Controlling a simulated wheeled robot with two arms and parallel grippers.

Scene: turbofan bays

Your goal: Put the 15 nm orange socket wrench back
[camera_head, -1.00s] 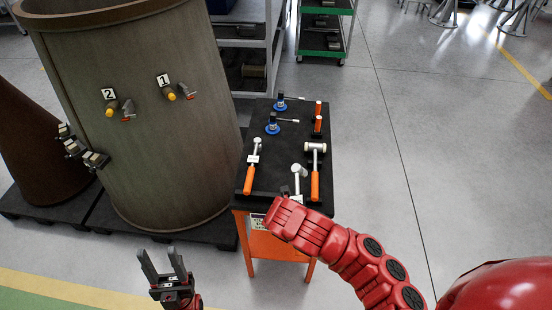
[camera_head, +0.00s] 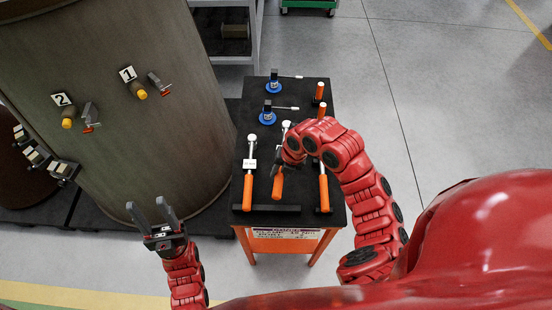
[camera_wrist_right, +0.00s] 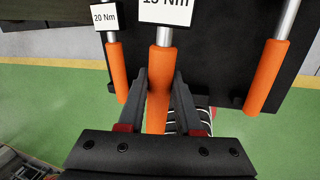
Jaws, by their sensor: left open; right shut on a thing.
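The held orange-handled socket wrench (camera_head: 278,186) is over the black top of the cart, between the 20 Nm wrench and another orange-handled tool. My right gripper (camera_head: 276,172) is shut on its handle; the arm hides part of the shaft. In the right wrist view the jaws (camera_wrist_right: 160,85) grip the orange handle (camera_wrist_right: 158,110), and its white tag (camera_wrist_right: 165,8) is cut off, showing "Nm". I cannot tell whether it touches the top. My left gripper (camera_head: 146,206) is open and empty, left of the cart.
The 20 Nm wrench (camera_head: 251,190) lies at left on the cart top (camera_head: 257,92). An orange-handled tool (camera_head: 324,193) lies at right, its head hidden by my arm. A black bar (camera_head: 268,208) runs along the front. Blue-based tools stand behind. A large brown cylinder (camera_head: 120,150) stands left.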

